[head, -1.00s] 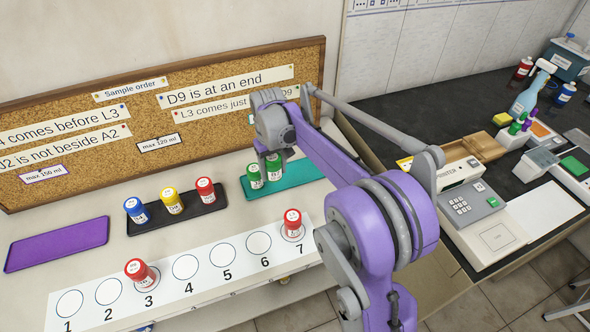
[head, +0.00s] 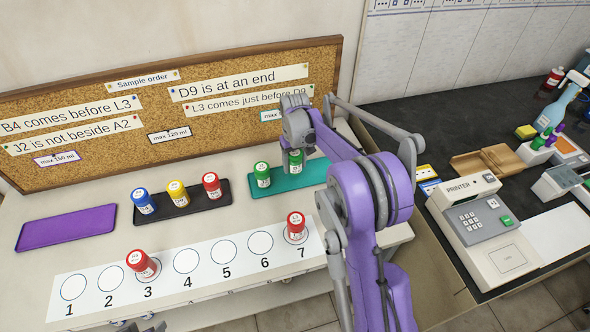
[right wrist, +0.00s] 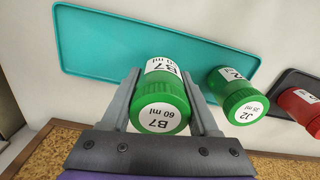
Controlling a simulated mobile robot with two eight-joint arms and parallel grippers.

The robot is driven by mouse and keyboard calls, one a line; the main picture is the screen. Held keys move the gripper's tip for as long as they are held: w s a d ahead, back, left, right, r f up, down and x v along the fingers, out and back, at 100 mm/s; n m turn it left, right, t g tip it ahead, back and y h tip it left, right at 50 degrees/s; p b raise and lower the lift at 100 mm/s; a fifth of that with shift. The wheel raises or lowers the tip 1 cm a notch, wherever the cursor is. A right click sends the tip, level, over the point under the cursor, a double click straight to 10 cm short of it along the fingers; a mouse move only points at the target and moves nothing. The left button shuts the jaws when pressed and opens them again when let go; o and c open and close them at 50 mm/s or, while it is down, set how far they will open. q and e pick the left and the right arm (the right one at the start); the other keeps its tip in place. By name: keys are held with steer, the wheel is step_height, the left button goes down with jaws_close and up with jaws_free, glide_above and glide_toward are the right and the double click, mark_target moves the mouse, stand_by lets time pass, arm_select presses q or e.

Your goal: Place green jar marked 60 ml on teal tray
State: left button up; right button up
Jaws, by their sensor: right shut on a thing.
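The green jar marked B7 60 ml (head: 295,161) is between the fingers of my right gripper (head: 292,152), which is shut on it. In the right wrist view the jar (right wrist: 161,104) shows its lid and label between both fingers (right wrist: 163,100). The jar is over the right part of the teal tray (head: 288,184); whether its base touches the tray I cannot tell. The tray (right wrist: 110,45) also shows in the right wrist view. Another green jar, J2 35 ml (head: 262,175), stands upright on the tray's left part. My left gripper is not in view.
A black tray (head: 158,226) holds a blue, a yellow and a red jar. A purple tray (head: 65,231) is empty. Red jars stand on spots 3 (head: 141,264) and 7 (head: 296,226) of the numbered strip (head: 205,283). A corkboard (head: 140,105) stands behind.

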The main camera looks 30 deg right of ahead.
mark_target(295, 170)
steer(key=shift+f, duration=1.55)
steer(key=shift+f, duration=0.25)
steer(key=o, duration=1.4)
steer(key=shift+r, duration=0.1)
